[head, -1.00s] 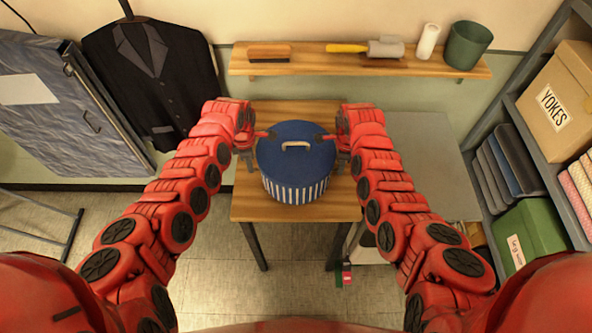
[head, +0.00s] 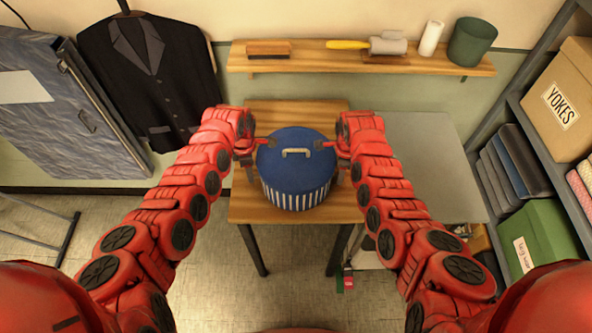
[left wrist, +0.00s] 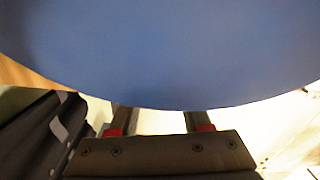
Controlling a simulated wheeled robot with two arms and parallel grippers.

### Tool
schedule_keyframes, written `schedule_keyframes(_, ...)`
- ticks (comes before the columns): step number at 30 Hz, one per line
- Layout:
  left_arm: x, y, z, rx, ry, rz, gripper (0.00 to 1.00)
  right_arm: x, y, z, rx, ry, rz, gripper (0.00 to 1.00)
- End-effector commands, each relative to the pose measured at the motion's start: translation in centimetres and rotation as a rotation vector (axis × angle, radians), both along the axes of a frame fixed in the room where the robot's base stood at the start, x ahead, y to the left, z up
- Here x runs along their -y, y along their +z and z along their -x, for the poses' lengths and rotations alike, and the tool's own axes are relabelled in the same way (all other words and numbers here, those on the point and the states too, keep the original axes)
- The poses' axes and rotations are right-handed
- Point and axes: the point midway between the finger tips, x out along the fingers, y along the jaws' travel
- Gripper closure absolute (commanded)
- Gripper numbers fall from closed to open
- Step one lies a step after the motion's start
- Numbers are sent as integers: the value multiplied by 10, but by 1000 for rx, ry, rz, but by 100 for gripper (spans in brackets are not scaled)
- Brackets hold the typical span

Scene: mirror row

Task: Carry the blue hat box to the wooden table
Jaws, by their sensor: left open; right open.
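The blue hat box (head: 296,170) has a blue lid with a pale handle and blue-and-white striped sides. It stands upright on the wooden table (head: 262,212). My left gripper (head: 256,148) is open at the left side of the lid. My right gripper (head: 334,146) is open at the right side of the lid. I cannot tell whether either touches the box. In the left wrist view the blue lid (left wrist: 170,50) fills the upper part, beyond the open fingers of my left gripper (left wrist: 160,122).
A wooden wall shelf (head: 290,65) with a brush, a roller tool, a white roll and a green pot is behind the table. A grey table (head: 425,160) adjoins on the right. Shelving with boxes (head: 535,240) stands far right; a dark jacket (head: 150,80) hangs at left.

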Motion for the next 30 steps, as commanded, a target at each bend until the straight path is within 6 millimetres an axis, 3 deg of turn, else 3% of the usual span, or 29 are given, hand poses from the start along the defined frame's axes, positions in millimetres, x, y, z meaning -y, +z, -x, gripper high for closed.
schedule_keyframes(5,1,9,0,0,-2,0,52,0,0,0,0,0,0,52)
schedule_keyframes(21,1,103,-1,3,0,0,52,0,0,0,-1,0,0,52)
schedule_keyframes(30,0,120,0,0,1,0,52,0,7,-1,3,1,1,52)
